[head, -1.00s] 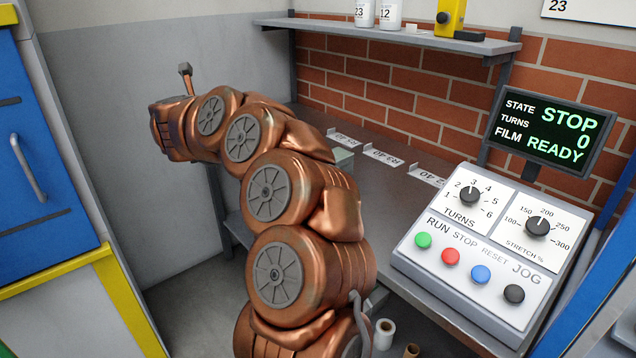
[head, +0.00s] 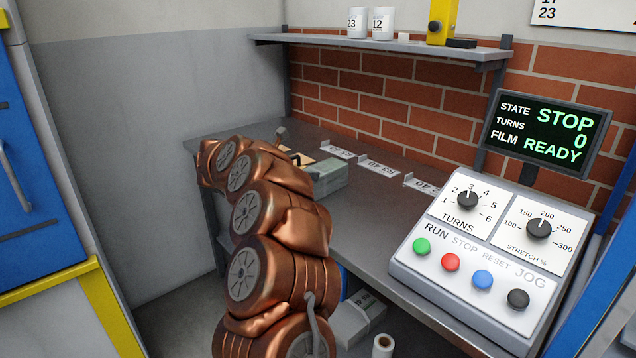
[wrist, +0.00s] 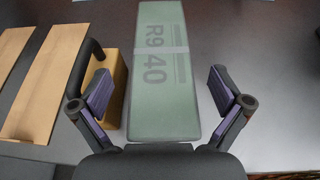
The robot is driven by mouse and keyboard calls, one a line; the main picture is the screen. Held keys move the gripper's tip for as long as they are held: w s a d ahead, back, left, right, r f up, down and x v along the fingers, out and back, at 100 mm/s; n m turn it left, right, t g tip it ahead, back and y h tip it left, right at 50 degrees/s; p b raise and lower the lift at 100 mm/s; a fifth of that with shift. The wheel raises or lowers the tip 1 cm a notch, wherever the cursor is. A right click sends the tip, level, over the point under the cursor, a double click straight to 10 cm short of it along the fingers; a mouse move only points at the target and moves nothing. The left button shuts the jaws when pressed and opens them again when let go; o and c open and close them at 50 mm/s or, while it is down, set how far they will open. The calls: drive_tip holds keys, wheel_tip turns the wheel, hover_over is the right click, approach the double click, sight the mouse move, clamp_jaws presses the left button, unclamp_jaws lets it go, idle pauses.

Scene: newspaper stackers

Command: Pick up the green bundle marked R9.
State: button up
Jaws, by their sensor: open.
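The green bundle (wrist: 158,100), printed R9 40 with a pale band around it, lies flat on the dark bench. In the wrist view it runs lengthwise between my gripper's spread fingers (wrist: 160,84), with a gap on each side. My gripper is open and holds nothing. In the head view the green bundle (head: 328,178) shows on the bench just right of my arm, its left part hidden. My gripper's fingers are hidden behind my arm there.
A tan block with a black handle (wrist: 118,88) stands close to the bundle's left, near the left finger. Brown flat boards (wrist: 38,85) lie farther left. Label cards (head: 378,166) line the bench's back. A control panel (head: 480,245) stands at right; the bench between is clear.

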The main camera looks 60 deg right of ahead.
sight(313, 170)
drive_tip(key=x, duration=0.3)
drive_tip(key=shift+s, duration=0.25)
drive_tip(key=shift+d+f, duration=0.25)
drive_tip(key=shift+d, duration=0.25)
drive_tip(key=c, duration=1.8)
drive_tip(key=shift+r, duration=0.1)
drive_tip(key=shift+c, duration=0.5)
